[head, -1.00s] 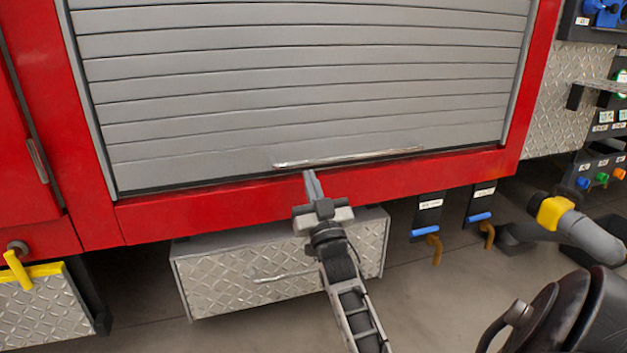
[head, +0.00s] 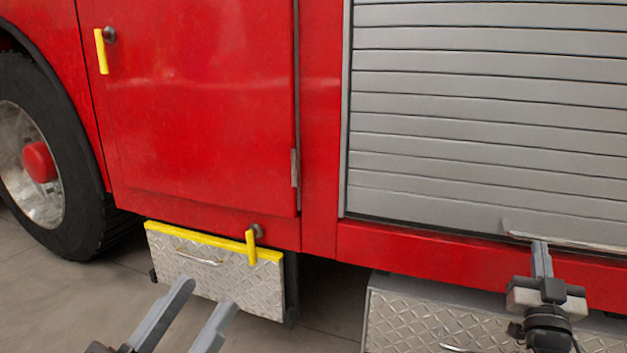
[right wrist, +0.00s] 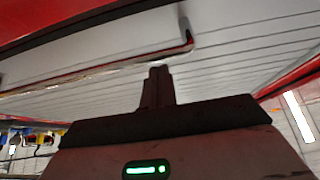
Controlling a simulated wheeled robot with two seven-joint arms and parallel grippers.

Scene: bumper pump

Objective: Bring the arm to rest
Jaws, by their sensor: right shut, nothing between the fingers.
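My right gripper (head: 541,258) is shut and empty. Its fingertips are at the bottom edge of the grey roller shutter (head: 480,120), close to the shutter's metal handle bar (head: 570,243); I cannot tell whether they touch. In the right wrist view the closed fingers (right wrist: 156,75) point at the shutter (right wrist: 240,45), just below the bar (right wrist: 120,62). The shutter is down in its red frame. My left gripper (head: 207,293) is at the bottom of the head view, fingers apart and empty, in front of the diamond-plate step box.
The step box (head: 220,277) with a yellow edge hangs below a red door (head: 205,110) with a yellow handle (head: 101,51). A wheel (head: 45,160) stands at the far left. A second diamond-plate box (head: 420,318) is below the shutter. The floor at the lower left is clear.

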